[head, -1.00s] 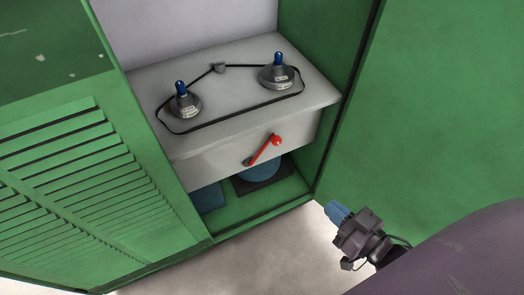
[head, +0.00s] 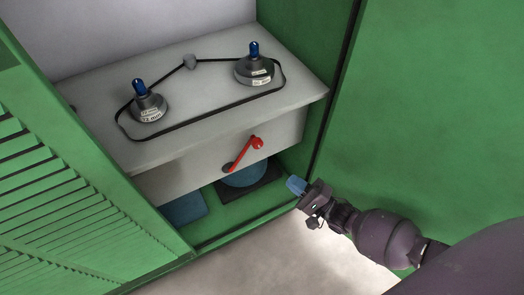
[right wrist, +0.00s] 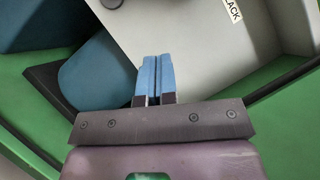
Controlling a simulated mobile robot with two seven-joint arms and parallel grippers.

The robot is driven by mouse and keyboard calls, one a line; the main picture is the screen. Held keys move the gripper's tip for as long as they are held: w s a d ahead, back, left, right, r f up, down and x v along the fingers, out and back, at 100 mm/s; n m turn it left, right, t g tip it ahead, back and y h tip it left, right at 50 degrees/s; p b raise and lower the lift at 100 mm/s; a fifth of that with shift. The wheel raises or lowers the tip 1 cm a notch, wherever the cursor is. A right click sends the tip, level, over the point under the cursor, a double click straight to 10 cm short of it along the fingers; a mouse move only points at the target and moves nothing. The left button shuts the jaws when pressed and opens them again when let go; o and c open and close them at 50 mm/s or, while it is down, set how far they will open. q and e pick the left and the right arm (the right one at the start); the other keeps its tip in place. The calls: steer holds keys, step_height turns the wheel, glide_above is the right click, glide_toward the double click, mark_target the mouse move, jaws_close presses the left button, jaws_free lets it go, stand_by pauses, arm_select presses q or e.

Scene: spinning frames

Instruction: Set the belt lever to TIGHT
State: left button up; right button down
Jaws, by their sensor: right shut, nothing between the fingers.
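The red belt lever (head: 243,153) is on the front face of the grey machine box (head: 180,172). It slants up to the right from its dark pivot to a round red knob. In the right wrist view a label reading "LACK", perhaps cut off, shows on the pale face (right wrist: 232,12); the red lever is not seen there. My right gripper (head: 294,184) is low and to the right of the lever, apart from it, with its blue fingers pointing toward the cabinet. The fingers (right wrist: 158,75) are together and empty. My left gripper is out of view.
A black belt (head: 215,115) runs around two dark pulleys with blue tops, the left one (head: 149,106) and the right one (head: 254,70). A blue round object (head: 245,175) lies below the box. Green cabinet walls (head: 430,120) and a louvred door (head: 60,210) flank the opening.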

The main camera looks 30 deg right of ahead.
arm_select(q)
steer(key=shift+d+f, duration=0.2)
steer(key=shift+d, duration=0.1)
arm_select(e)
steer(key=shift+w+d+f+m, duration=0.25)
steer(key=shift+w+d+m, duration=0.5)
steer(key=shift+w+m, duration=0.2)
steer(key=shift+w+a, duration=0.1)
steer(key=x, duration=0.4)
steer(key=s+a+r+b+x, duration=0.1)
steer(key=x, duration=0.3)
steer(key=r+x, duration=0.1)
steer(key=x, duration=0.3)
steer(key=shift+s+a, duration=0.2)
steer(key=shift+a, duration=0.25)
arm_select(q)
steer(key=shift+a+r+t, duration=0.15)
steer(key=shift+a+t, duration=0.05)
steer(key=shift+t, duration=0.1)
arm_select(e)
steer(key=shift+a+r, duration=0.1)
steer(key=shift+y, duration=0.3)
